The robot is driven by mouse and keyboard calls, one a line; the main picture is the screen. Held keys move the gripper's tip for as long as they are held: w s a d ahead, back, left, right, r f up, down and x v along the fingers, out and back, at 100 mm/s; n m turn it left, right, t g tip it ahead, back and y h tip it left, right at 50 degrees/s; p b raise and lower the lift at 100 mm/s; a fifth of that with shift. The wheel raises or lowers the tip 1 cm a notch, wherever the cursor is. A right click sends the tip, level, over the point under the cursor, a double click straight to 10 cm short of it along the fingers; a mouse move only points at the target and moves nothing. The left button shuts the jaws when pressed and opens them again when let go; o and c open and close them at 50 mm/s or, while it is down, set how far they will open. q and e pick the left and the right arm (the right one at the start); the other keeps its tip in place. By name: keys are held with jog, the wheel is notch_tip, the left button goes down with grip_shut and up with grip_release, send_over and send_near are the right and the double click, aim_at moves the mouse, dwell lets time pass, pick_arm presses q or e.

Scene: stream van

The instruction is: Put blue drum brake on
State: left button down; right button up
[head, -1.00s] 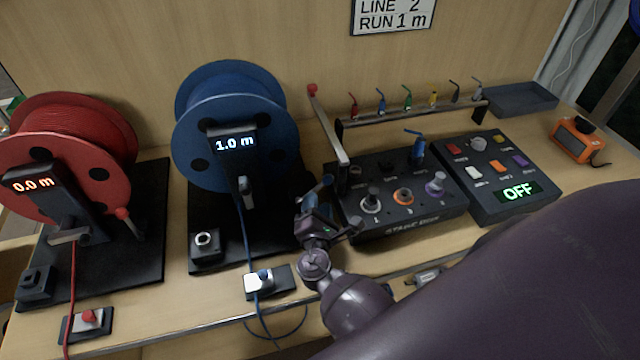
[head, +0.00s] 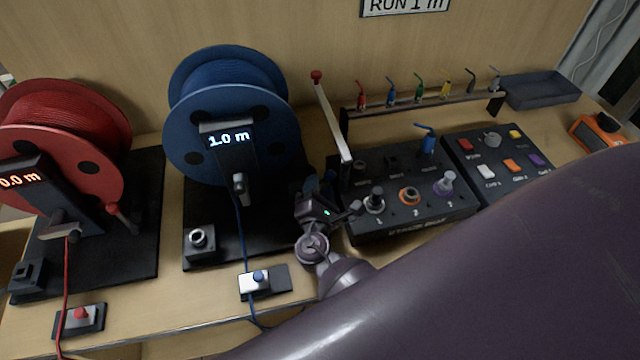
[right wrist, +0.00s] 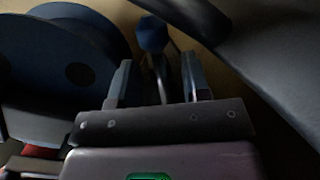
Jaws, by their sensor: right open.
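The blue drum (head: 228,105) stands on a black base, its display reading 1.0 m. In the right wrist view, a blue knob (right wrist: 152,34) on a thin stem, seemingly its brake handle, appears just beyond and between my finger tips. My right gripper (right wrist: 157,66) is open, with the stem lying between its fingers; contact cannot be told. In the head view this gripper (head: 321,186) is at the right edge of the blue drum's base and mostly hides the handle. My left gripper is not in view.
The dark switch box (head: 400,205) is close to the right of my gripper, with a white red-tipped lever (head: 335,120) behind. The red drum (head: 60,140) stands left. My arm covers the lower right.

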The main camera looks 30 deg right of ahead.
jog(key=shift+c, duration=0.3)
grip_shut()
